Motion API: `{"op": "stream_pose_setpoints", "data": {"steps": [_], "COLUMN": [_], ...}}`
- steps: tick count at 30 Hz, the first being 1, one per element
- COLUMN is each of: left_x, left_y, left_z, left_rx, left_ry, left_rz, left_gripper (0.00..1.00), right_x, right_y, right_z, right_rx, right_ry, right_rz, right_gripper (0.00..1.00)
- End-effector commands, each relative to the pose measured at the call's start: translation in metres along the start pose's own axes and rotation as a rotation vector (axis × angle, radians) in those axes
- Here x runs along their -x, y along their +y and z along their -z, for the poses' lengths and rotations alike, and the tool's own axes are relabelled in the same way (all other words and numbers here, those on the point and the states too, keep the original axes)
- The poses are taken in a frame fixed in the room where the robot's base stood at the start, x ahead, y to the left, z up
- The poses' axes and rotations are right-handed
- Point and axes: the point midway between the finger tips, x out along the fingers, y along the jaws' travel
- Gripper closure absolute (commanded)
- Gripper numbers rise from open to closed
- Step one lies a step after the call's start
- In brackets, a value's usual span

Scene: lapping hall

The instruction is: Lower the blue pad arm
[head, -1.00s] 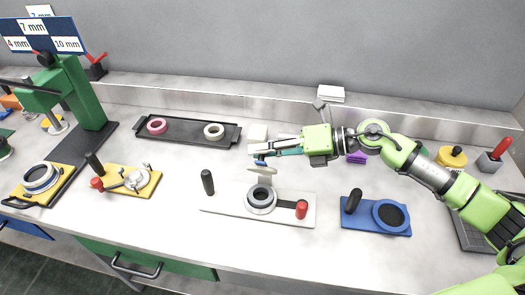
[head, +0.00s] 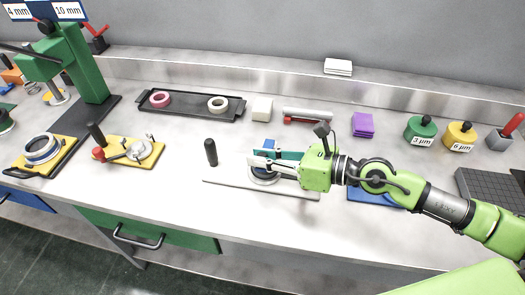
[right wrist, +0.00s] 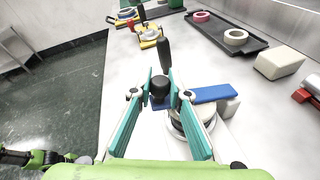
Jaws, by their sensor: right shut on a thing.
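In the head view my right gripper (head: 262,163) is low over the pale base plate (head: 225,185), at its ring (head: 264,178). The wrist view shows its teal fingers (right wrist: 160,85) closed around the black knob (right wrist: 160,92) at the end of the blue pad arm (right wrist: 212,95). The blue arm lies about level above the ring (right wrist: 188,127); the fingers partly cover both. I cannot tell whether the pad touches the ring. A black upright handle (head: 210,152) stands at the plate's left.
A black tray (head: 190,117) with two tape rolls and a white block (head: 262,109) are behind. Yellow fixtures (head: 130,152) stand left. A blue plate (head: 372,196) is partly hidden under my right arm. Purple blocks (head: 362,124) and lidded pots (head: 420,129) are at the back right.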

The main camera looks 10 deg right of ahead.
Motion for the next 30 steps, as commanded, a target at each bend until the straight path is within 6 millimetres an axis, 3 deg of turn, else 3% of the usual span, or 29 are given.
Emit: {"op": "stream_pose_setpoints", "data": {"steps": [6, 20, 21, 23, 30], "left_x": [-0.002, -0.002, -0.002, -0.002, -0.002], "left_y": [0.0, 0.0, 0.0, 0.0, 0.0], "left_z": [0.0, 0.001, 0.001, 0.001, 0.0], "left_rx": [0.0, 0.001, 0.001, 0.001, 0.001], "left_ry": [0.001, 0.001, 0.001, 0.001, 0.001], "left_rz": [0.0, 0.0, 0.0, 0.0, 0.0], "left_gripper": [0.6, 0.6, 0.6, 0.6, 0.6], "right_x": [-0.002, -0.002, -0.002, -0.002, -0.002], "right_y": [0.004, 0.005, 0.005, 0.004, 0.003], "right_z": [0.016, 0.02, 0.02, 0.019, 0.016], "right_rx": [-0.022, -0.028, -0.028, -0.026, -0.019], "right_ry": [0.017, 0.022, 0.022, 0.021, 0.014], "right_rz": [-0.008, -0.009, -0.009, -0.009, -0.006], "right_gripper": [1.0, 1.0, 0.8, 0.66, 0.66]}}
